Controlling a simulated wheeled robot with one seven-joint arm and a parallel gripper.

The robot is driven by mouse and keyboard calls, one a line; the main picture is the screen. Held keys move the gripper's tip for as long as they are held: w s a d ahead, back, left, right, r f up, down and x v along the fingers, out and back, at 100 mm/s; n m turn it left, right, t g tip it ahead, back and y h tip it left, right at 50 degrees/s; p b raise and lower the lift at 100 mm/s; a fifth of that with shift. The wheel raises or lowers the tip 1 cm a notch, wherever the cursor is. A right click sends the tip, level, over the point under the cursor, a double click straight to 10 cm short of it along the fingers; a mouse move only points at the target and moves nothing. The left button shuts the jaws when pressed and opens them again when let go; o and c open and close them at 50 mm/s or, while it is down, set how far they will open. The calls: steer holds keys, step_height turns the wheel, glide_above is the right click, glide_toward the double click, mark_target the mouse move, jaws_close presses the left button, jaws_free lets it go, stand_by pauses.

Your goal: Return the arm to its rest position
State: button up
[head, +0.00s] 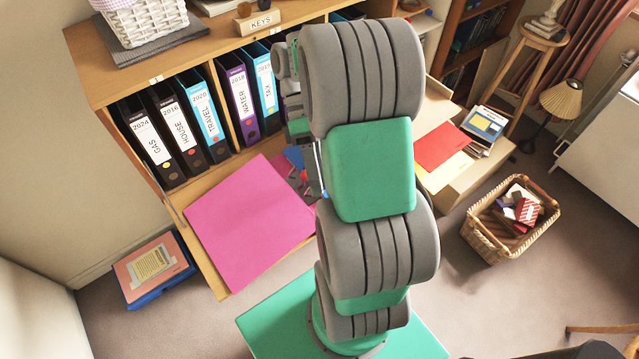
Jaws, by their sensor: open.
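My arm rises from its green base in the middle of the head view. It is folded, with its thick grey and green links stacked upright in front of the bureau. My gripper (307,182) shows only in part, at the left edge of the arm, over the bureau's lowered flap. It is open. The arm's links hide much of it, and I cannot make out anything between its fingers.
A pink folder (250,218) lies on the lowered flap, left of my arm. Several binders (204,104) stand on the shelf behind. A wicker basket (488,247) with small boxes stands on the floor at right. A blue box file (160,284) lies at left. Carpet between is clear.

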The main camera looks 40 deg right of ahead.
steer(key=shift+s+a+r, duration=0.2)
steer(key=shift+s+r, duration=0.15)
steer(key=shift+s, duration=0.3)
